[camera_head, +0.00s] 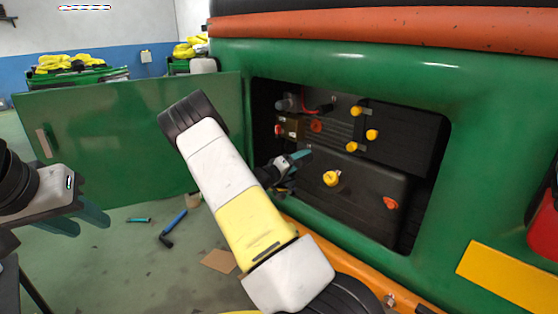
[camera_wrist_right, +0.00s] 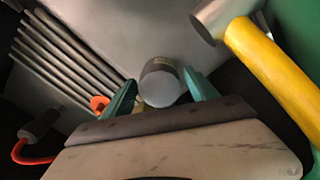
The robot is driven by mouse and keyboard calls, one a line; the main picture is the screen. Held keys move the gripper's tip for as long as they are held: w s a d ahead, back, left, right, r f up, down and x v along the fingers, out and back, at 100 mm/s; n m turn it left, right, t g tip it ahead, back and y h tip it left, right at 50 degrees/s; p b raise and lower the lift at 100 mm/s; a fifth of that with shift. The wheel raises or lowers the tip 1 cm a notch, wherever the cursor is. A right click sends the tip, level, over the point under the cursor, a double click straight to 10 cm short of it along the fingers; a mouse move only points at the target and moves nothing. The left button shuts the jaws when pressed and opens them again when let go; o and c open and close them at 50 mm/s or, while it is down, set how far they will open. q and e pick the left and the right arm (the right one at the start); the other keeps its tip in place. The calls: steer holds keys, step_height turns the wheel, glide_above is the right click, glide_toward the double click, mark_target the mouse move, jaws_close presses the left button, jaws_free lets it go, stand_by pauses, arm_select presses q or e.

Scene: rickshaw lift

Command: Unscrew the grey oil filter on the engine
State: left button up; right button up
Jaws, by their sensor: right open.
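The grey oil filter (camera_wrist_right: 160,83), a short cylinder with a dark band, shows in the right wrist view against the engine. My right gripper (camera_wrist_right: 160,95) is open, with one teal finger on each side of the filter. I cannot tell whether the fingers touch it. In the head view my right gripper (camera_head: 298,157) reaches into the engine bay at its left side, and I cannot make out the filter there. The engine (camera_head: 378,190) is dark, with yellow and red caps. My left gripper (camera_head: 80,220) is open and empty at the far left, away from the engine.
The green body panel (camera_head: 340,65) frames the bay opening closely. An open green door (camera_head: 110,135) stands left of it. A yellow bar with a metal end (camera_wrist_right: 270,65) lies close to the right finger. A blue-handled tool (camera_head: 173,228) lies on the floor.

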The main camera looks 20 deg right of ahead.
steer(key=c, duration=1.4)
steer(key=n, duration=0.4)
steer(key=n, duration=0.4)
steer(key=shift+d, duration=0.1)
